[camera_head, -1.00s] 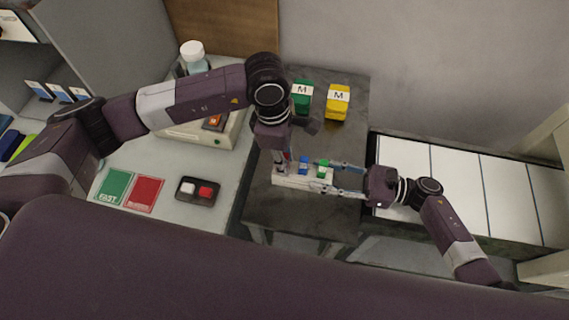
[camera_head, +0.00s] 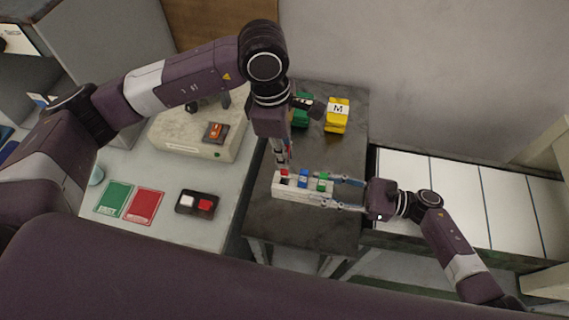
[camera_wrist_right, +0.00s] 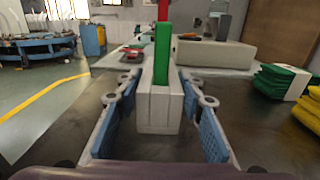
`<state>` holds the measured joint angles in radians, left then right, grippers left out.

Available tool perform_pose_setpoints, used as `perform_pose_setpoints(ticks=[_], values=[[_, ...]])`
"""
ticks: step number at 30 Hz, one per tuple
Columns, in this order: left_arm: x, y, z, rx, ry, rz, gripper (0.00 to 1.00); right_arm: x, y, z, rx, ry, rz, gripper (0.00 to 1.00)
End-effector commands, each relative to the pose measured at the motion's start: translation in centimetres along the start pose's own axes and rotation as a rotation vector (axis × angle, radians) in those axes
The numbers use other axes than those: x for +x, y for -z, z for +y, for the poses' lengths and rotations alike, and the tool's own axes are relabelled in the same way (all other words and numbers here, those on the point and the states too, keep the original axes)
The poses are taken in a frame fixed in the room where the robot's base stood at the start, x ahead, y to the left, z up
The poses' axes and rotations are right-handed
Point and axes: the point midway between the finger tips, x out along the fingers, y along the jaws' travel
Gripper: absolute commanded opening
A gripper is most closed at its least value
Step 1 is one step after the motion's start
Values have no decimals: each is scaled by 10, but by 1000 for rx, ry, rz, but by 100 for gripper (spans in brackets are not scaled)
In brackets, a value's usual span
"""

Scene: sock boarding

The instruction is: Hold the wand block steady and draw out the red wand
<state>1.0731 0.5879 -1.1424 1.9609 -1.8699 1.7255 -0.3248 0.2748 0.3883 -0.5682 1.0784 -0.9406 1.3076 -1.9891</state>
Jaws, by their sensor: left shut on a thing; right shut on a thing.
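The white wand block (camera_head: 306,194) stands on the dark table, with blue (camera_head: 303,179) and green (camera_head: 323,182) wands upright in it. The red wand (camera_head: 284,173) is at its left end, its upper part partly hidden by my left gripper (camera_head: 283,160), which is shut on it from above. In the right wrist view the red wand (camera_wrist_right: 163,9) rises above the green wand (camera_wrist_right: 162,55) and out of the frame. My right gripper (camera_head: 337,193) is shut on the block from the right, one finger along each side. The block also shows in the wrist view (camera_wrist_right: 158,112).
Green (camera_head: 300,118) and yellow (camera_head: 337,116) bundles lie at the table's back. On the left counter are a green card (camera_head: 114,197), a red card (camera_head: 145,206) and a dark tray (camera_head: 197,203). White panels (camera_head: 455,185) lie to the right.

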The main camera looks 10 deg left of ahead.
Motion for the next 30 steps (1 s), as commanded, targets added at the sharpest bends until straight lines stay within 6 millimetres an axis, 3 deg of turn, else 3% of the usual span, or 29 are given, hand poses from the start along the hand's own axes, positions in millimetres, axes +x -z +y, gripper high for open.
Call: perform_pose_setpoints(ticks=[4, 12, 13, 18, 30], values=[[-14, -2, 0, 1, -1, 0, 0, 0, 0, 0, 0, 0, 1, 6], [-17, -2, 0, 0, 1, 0, 0, 0, 0, 0, 0, 0, 1, 6], [-17, -2, 0, 0, 1, 0, 0, 0, 0, 0, 0, 0, 1, 37], [-17, -2, 0, 0, 1, 0, 0, 0, 0, 0, 0, 0, 0, 55], [-17, -2, 0, 0, 1, 0, 0, -9, 1, 0, 1, 1, 2, 56]])
